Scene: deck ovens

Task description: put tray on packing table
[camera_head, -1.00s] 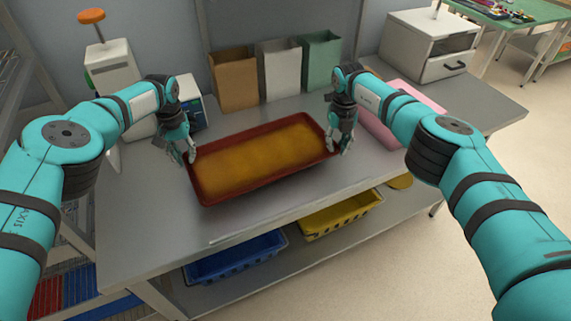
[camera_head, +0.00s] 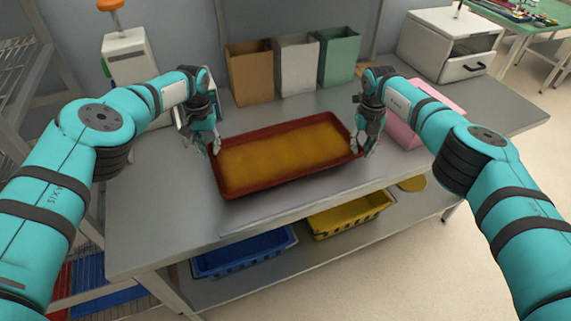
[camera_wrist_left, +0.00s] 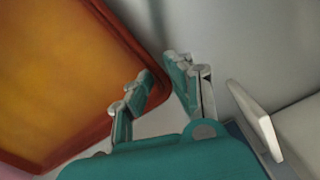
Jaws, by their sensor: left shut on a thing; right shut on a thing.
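A dark red tray (camera_head: 292,176) with a golden-brown slab (camera_head: 280,153) filling it is over the grey packing table (camera_head: 160,215), near the middle of its top. It looks level and close to the surface; I cannot tell whether it touches. My left gripper (camera_head: 208,146) is shut on the tray's left end. My right gripper (camera_head: 366,145) is shut on its right end. In the left wrist view, the left fingers (camera_wrist_left: 160,88) are at the tray's rim (camera_wrist_left: 125,40), near a corner.
Brown (camera_head: 250,75), white (camera_head: 297,68) and green (camera_head: 339,56) bags stand along the table's back. A pink item (camera_head: 403,130) lies right of the tray. A white drawer cabinet (camera_head: 448,45) stands at back right. Blue (camera_head: 243,254) and yellow (camera_head: 350,214) crates sit on the lower shelf.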

